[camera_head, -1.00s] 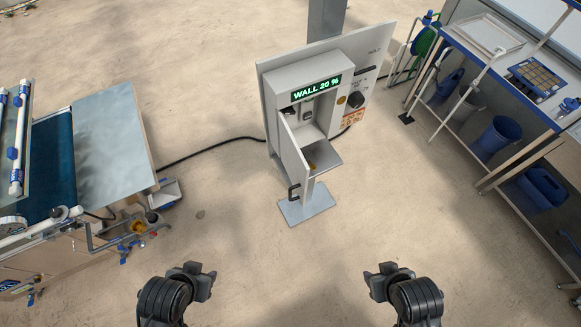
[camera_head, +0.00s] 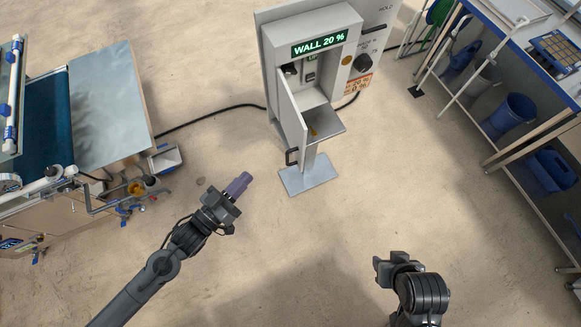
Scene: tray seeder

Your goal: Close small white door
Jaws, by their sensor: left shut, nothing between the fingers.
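The small white door (camera_head: 292,128) stands open on the left side of the white cabinet (camera_head: 268,75), swung out toward me. Its dark handle (camera_head: 291,157) is at the lower outer edge. The open compartment shows a grey shelf (camera_head: 325,121) with a small yellow item on it. My left gripper (camera_head: 240,184) has purple fingers that are shut and empty. It is below and left of the handle, apart from the door.
The cabinet stands on a post with a grey base plate (camera_head: 308,177). A conveyor machine with a grey sheet (camera_head: 105,97) is at the left. A blue-edged shelf with blue bins (camera_head: 508,112) is at the right. The floor in front is clear.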

